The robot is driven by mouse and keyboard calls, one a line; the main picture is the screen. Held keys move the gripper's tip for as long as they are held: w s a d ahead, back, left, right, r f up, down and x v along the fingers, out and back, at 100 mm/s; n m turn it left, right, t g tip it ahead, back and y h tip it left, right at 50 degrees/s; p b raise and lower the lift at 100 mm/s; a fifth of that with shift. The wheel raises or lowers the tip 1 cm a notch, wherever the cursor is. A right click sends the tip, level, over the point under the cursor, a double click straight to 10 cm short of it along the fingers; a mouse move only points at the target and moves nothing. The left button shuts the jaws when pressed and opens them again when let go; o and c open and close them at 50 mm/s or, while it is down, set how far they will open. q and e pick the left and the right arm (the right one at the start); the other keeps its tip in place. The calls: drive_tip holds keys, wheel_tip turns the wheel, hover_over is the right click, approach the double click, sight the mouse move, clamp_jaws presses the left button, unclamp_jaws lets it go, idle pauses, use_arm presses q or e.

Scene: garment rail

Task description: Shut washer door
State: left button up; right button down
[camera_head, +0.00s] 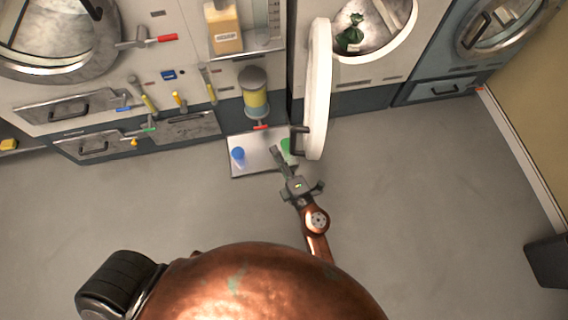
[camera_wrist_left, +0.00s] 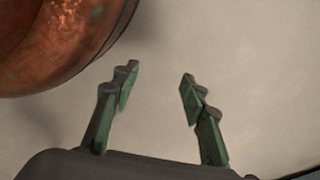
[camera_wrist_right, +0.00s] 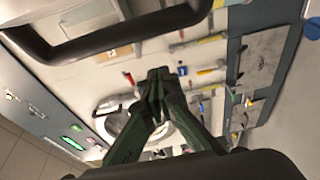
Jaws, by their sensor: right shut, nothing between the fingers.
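The washer door (camera_head: 317,90) is a white round door standing open, seen nearly edge-on in the head view. Its dark handle (camera_head: 299,140) is on its lower left side. The washer opening (camera_head: 372,30) is to the right of the door, with a green item (camera_head: 350,36) inside. My right gripper (camera_head: 277,154) is shut and empty, just below and left of the handle. In the right wrist view my right fingers (camera_wrist_right: 158,80) are together, and a dark handle bar (camera_wrist_right: 110,38) crosses the upper left. My left gripper (camera_wrist_left: 158,85) is open and empty over bare floor.
Other machines line the wall. Floor (camera_head: 430,190) right of my right arm is clear. A dark box (camera_head: 548,262) is far right.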

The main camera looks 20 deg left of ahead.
drive_tip(key=d, duration=0.1)
drive_tip(key=w+d, duration=0.1)
drive_tip(key=d, duration=0.1)
drive_tip(key=shift+w+d+f, duration=0.1)
drive_tip(key=shift+w+d, duration=0.2)
drive_tip(key=shift+w, duration=0.1)
drive_tip(key=shift+d, duration=0.1)
